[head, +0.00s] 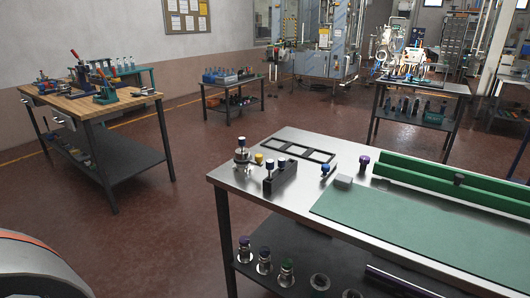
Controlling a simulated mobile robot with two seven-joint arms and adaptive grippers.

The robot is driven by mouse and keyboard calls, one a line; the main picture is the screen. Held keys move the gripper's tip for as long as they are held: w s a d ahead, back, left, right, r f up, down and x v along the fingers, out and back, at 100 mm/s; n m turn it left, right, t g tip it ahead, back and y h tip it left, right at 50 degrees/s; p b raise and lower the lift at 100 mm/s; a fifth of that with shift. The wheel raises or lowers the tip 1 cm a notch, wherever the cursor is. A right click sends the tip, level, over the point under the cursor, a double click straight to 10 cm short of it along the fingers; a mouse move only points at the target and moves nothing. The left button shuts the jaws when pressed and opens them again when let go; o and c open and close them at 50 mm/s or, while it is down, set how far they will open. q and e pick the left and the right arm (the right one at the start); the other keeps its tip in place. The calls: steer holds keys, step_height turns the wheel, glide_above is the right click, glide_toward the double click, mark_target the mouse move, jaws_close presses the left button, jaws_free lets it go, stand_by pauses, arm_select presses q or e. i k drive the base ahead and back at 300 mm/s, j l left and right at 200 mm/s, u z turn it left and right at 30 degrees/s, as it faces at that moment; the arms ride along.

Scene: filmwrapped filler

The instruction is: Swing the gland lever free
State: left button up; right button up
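I cannot make out a gland lever for certain in the head view. The filler machine (326,50) of grey-blue panels and posts stands far off at the back, too small to show a lever clearly. Neither of my grippers is in view.
A steel table (225,176) stands near at right, with a green mat (420,226), a green rail (450,186), a dark block (281,178) and small knobbed parts. A wooden bench (125,105) with tools stands left. A low cart (233,88) stands behind. Red floor between them is clear.

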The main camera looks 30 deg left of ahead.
mark_target(258, 157)
steer(key=i+j+u, duration=0.35)
steer(key=i+j, duration=0.9)
